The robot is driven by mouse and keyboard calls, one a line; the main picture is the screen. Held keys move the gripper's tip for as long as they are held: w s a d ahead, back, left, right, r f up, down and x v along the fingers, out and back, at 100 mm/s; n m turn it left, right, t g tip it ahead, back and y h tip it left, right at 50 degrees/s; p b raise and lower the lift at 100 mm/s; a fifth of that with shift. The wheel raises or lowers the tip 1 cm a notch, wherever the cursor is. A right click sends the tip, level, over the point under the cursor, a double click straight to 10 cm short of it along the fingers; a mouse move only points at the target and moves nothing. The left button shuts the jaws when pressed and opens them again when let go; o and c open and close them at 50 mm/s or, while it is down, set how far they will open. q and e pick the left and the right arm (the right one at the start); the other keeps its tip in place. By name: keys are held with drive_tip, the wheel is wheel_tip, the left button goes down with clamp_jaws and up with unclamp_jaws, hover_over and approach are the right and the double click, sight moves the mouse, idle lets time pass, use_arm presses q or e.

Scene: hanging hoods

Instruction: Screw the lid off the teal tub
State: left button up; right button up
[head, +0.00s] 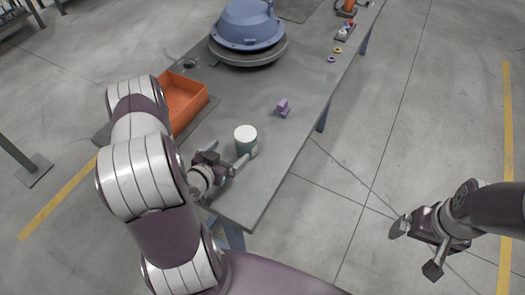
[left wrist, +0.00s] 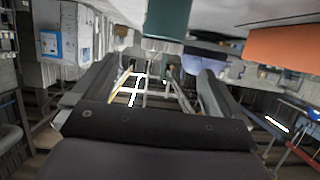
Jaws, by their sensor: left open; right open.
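The teal tub (head: 246,151) stands upright near the front end of the grey table, with its white lid (head: 245,133) on top. My left gripper (head: 234,162) is low beside the tub, on its near left side, with its jaws open and facing it. In the left wrist view, which looks upside down, the teal tub (left wrist: 168,18) shows at the top middle, beyond and between the open fingers (left wrist: 155,80). Whether a finger touches the tub is unclear. My right gripper (head: 415,249) is open and empty over the floor, right of the table.
An orange bin (head: 186,100) stands behind my left arm; it also shows in the left wrist view (left wrist: 285,46). A small purple object (head: 283,107) lies right of the tub. A blue hood-like shell (head: 247,22) sits farther back.

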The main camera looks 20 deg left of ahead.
sight(243, 139)
use_arm(q)
drive_tip(key=w, duration=0.1)
drive_tip(key=w+f, duration=0.1)
drive_tip(key=w, duration=0.1)
drive_tip(key=w+a+f, duration=0.1)
drive_tip(key=shift+w+a, duration=0.1)
drive_tip(key=shift+w, duration=0.05)
drive_tip(key=w, duration=0.1)
drive_tip(key=w+d+p, duration=0.1)
drive_tip(key=w, duration=0.1)
drive_tip(key=w+d+p, duration=0.1)
drive_tip(key=shift+w+f, duration=0.3)
drive_tip(key=shift+f, duration=0.05)
drive_tip(key=shift+w+a+f, duration=0.2)
drive_tip(key=shift+w+f, duration=0.15)
drive_tip(key=shift+w, duration=0.2)
drive_tip(key=shift+w+a+f, duration=0.15)
drive_tip(key=shift+w+f, duration=0.2)
drive_tip(key=shift+w, duration=0.15)
use_arm(e)
drive_tip(key=shift+w+a+r, duration=0.25)
drive_tip(key=shift+a+r, duration=0.4)
drive_tip(key=shift+r, duration=0.3)
use_arm(q)
drive_tip(key=shift+s+d+r, duration=0.1)
drive_tip(key=shift+d, duration=0.05)
drive_tip(key=c, duration=1.3)
use_arm(e)
drive_tip(key=shift+s, duration=0.1)
